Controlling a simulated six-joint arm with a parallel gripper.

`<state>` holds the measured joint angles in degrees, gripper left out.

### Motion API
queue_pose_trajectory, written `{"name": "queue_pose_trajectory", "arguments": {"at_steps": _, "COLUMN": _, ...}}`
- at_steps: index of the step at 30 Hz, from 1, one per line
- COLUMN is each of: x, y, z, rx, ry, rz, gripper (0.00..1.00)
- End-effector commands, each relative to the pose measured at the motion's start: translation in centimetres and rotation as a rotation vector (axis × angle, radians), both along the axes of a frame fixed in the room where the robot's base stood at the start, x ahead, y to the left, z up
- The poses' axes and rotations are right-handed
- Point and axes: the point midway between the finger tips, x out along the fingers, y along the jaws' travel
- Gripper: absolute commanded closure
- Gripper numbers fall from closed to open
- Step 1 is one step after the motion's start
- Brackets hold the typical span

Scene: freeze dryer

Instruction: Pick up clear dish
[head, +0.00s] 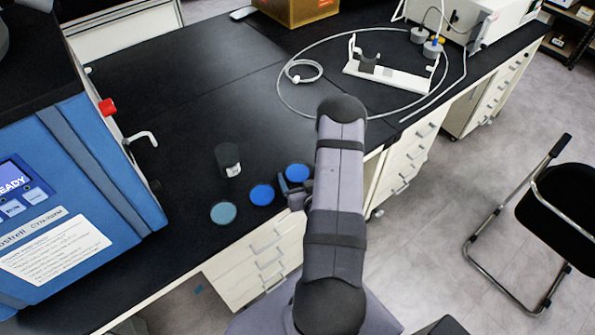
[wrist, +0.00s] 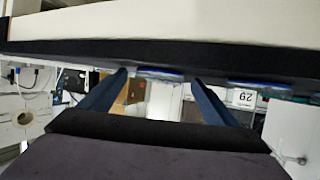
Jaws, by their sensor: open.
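Three round flat dishes lie in a slanting row near the front edge of the black bench. The left one is a pale teal, see-through-looking dish (head: 224,212); the middle blue dish (head: 262,194) and the right blue dish (head: 298,173) are deeper in colour. My gripper (head: 288,188) is low at the bench by the right blue dish, partly hidden by my arm. In the wrist view my gripper (wrist: 160,78) is open, and a thin blue-edged dish (wrist: 160,74) shows edge-on between the fingers. I cannot tell whether they touch it. Another dish edge (wrist: 258,86) is to the right.
A dark labelled jar (head: 228,160) stands behind the dishes. The blue freeze dryer (head: 75,190) is at the left. A white stand (head: 390,75) with a looped tube, and a cardboard box (head: 297,8), are at the back. The bench between is clear.

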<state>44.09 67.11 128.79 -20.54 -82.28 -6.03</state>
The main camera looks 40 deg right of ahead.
Motion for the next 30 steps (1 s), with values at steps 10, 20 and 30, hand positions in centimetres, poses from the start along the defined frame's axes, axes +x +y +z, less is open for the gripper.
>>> {"name": "queue_pose_trajectory", "arguments": {"at_steps": 10, "x": 0.15, "y": -0.07, "z": -0.08, "rx": 0.001, "ry": 0.000, "rz": 0.000, "gripper": 0.34}}
{"name": "queue_pose_trajectory", "arguments": {"at_steps": 20, "x": 0.15, "y": -0.07, "z": -0.05, "rx": 0.000, "ry": -0.001, "rz": 0.000, "gripper": 0.61}}
{"name": "queue_pose_trajectory", "arguments": {"at_steps": 30, "x": 0.18, "y": -0.11, "z": 0.61, "rx": -0.001, "ry": -0.002, "rz": 0.000, "gripper": 0.61}}
